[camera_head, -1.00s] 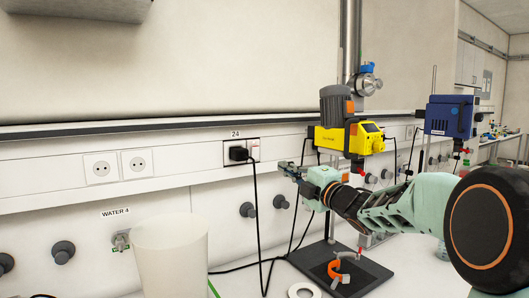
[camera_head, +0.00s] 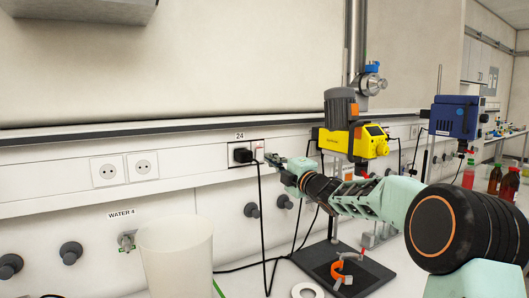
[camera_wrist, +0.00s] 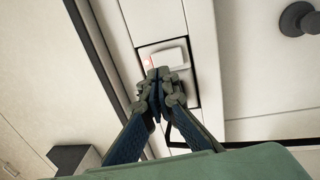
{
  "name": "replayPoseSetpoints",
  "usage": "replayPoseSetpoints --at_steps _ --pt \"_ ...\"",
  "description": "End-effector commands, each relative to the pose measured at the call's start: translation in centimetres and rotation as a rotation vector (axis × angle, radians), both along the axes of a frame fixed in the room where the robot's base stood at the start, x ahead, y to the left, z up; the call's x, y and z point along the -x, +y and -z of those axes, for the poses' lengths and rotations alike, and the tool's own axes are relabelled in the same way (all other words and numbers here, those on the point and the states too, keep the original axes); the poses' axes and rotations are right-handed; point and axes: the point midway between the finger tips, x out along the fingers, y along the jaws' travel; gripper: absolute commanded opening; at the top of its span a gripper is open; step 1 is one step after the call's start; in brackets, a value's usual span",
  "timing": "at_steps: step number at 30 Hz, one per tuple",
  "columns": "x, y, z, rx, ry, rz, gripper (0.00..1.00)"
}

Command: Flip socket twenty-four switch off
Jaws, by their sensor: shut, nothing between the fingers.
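Socket 24 (camera_head: 231,160) is set in the wall trunking under a label reading 24. A black plug (camera_head: 242,155) sits in it, with its cable hanging down. The switch (camera_head: 259,150) is the small white rocker at the right of the socket, with a reddish light on it. In the wrist view the switch (camera_wrist: 168,57) shows a red glow at its left side. My gripper (camera_head: 271,158) is shut and empty, just right of and slightly below the switch. In the wrist view my gripper (camera_wrist: 159,75) has its fingertips over the lower edge of the switch; I cannot tell whether they touch.
A yellow and grey stirrer (camera_head: 350,130) stands above and right of my arm, over a black base plate (camera_head: 318,262). A white container (camera_head: 176,258) stands at the front left. A double outlet (camera_head: 124,168) is left of socket 24. Black cables hang below the trunking.

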Motion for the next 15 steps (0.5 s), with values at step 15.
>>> replayPoseSetpoints --at_steps 15 --pt "-3.5 2.3 -0.6 0.001 0.001 0.000 0.00"
